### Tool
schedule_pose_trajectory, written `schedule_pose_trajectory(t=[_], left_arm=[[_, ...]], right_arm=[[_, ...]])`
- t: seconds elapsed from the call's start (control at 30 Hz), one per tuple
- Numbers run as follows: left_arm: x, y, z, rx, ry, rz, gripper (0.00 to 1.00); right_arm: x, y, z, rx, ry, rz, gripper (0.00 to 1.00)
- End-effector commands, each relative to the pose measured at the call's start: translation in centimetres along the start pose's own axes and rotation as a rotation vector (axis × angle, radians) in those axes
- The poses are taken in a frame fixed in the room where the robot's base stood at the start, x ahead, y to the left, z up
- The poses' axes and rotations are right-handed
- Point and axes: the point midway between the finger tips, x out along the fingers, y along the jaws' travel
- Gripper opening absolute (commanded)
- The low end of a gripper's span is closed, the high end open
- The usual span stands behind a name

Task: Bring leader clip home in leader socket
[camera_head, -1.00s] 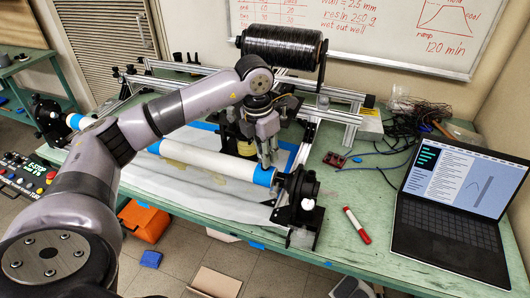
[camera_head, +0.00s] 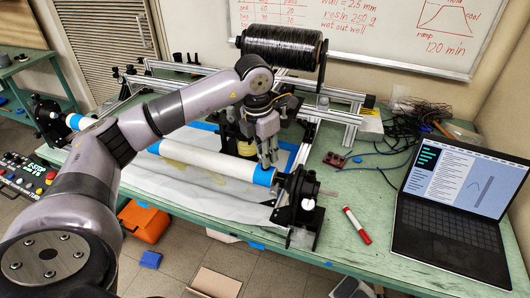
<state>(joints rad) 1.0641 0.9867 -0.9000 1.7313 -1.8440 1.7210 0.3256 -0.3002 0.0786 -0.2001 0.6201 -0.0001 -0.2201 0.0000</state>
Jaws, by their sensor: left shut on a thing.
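My left gripper (camera_head: 268,162) points down over the right end of the long white tube, next to its blue band (camera_head: 263,176). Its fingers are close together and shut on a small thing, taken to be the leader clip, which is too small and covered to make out. The white tube (camera_head: 205,163) lies across the winding frame. A black end mount (camera_head: 303,207) holds it at the right. I cannot make out the leader socket for certain. My right gripper is not in view.
A spool of black tow (camera_head: 283,47) sits at the back above the metal rails (camera_head: 345,117). A laptop (camera_head: 455,215), a red marker (camera_head: 357,225) and tangled black cable (camera_head: 420,115) lie to the right.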

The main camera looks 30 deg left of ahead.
Motion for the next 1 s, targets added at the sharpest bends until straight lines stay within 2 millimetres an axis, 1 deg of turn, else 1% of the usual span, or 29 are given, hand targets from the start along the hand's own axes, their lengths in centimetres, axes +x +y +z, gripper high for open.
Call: schedule_pose_trajectory(t=[0.47,0.5,0.8,1.0], left_arm=[[1.2,0.0,-0.2,0.000,0.001,0.000,0.07],[1.1,0.0,-0.1,0.000,0.001,0.000,0.23],[1.1,0.0,-0.1,0.000,0.001,0.000,0.43],[1.0,0.0,-0.1,0.000,0.000,0.000,0.44]], right_arm=[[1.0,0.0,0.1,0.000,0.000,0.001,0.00],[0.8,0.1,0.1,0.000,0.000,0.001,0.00],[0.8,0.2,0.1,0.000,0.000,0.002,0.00],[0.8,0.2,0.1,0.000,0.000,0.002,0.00]])
